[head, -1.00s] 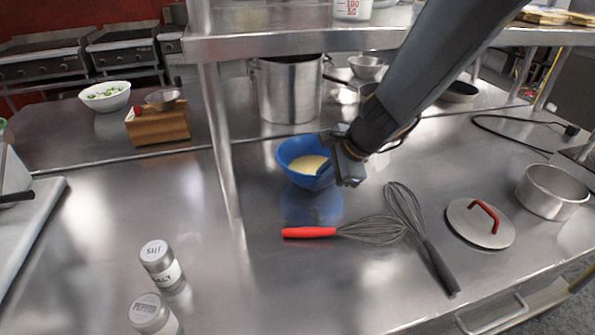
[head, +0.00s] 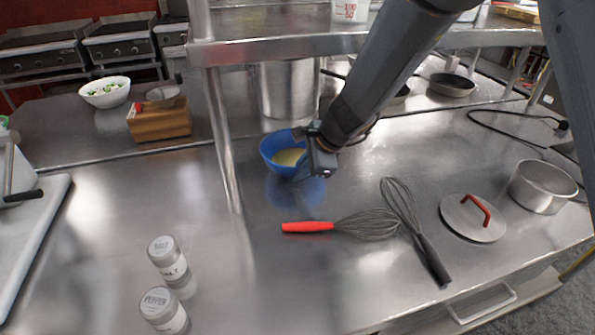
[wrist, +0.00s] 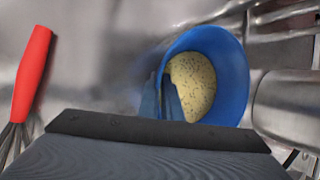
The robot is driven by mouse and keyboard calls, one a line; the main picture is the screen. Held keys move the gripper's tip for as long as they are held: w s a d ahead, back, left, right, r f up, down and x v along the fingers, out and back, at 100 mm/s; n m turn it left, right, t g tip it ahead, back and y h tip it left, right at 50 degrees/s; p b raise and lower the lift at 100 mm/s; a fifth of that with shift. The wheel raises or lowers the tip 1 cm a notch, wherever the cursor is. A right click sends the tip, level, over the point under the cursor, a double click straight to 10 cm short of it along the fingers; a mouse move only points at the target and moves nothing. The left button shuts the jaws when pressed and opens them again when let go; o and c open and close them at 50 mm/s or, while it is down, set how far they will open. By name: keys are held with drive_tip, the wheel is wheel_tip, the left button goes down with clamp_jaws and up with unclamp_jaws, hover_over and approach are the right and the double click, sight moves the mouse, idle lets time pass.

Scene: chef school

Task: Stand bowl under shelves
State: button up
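The blue bowl (head: 268,151) holds a pale yellow, speckled mix. In the head view it is just right of the front shelf post and in front of the large steel pot. My gripper (head: 312,158) is at its right rim and appears shut on the bowl wall. In the wrist view, the fingers (wrist: 163,97) meet the near side of the bowl (wrist: 232,75). The bowl's reflection shows just below it; I cannot tell whether its base touches the counter. The steel shelf (head: 270,48) runs above and behind the bowl.
The large pot (head: 285,92) stands behind the bowl. A red-handled whisk (head: 308,227), a black-handled whisk (head: 432,262), a lid (head: 465,225) and a saucepan (head: 540,190) lie in front and right. The shelf post (head: 225,150) is close on the left.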

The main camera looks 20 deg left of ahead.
drive_tip(key=o, duration=0.3)
drive_tip(key=v, duration=1.2)
drive_tip(key=shift+b, duration=0.35)
